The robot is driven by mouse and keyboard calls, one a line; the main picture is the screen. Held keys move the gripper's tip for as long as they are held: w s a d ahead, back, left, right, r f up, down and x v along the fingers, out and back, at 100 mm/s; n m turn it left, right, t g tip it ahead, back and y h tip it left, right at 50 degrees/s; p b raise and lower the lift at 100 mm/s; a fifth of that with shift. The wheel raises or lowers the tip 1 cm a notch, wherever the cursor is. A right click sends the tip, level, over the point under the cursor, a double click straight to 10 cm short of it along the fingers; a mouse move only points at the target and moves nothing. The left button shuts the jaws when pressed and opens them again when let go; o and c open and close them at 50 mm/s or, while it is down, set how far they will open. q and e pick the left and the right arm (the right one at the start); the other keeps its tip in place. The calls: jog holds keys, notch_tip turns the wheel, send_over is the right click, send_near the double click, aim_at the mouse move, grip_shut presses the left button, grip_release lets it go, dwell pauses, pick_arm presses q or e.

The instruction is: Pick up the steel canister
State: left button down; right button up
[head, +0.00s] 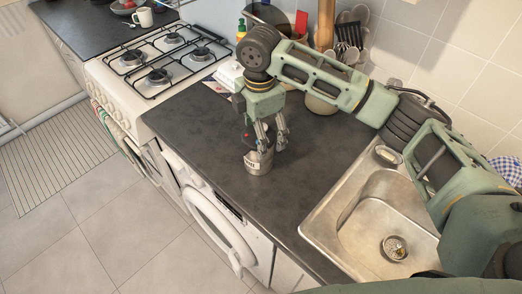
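The steel canister (258,164) stands upright on the dark counter, near its front edge above the washer. It is a small silvery cylinder with a light label; its upper part is partly hidden by my gripper. My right gripper (272,139) points down at the canister's top right. Its two fingers are apart, one in front of the canister's upper part and the other to its right. I cannot tell whether a finger touches it. My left gripper is not in view.
A white gas stove (160,60) stands to the left and a steel sink (372,225) to the right. The washer (222,225) is below the counter. The counter in front of the sink is clear.

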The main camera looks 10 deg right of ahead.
aim_at(253, 165)
notch_tip(253, 165, down, 5)
jog(key=shift+a+r+p, duration=0.1)
jog(key=shift+r+p, duration=0.1)
jog(key=shift+p, duration=0.85)
jog(key=shift+w+f, duration=0.1)
jog(key=shift+f, duration=0.5)
jog(key=c, duration=2)
jog(key=shift+w+r, duration=0.1)
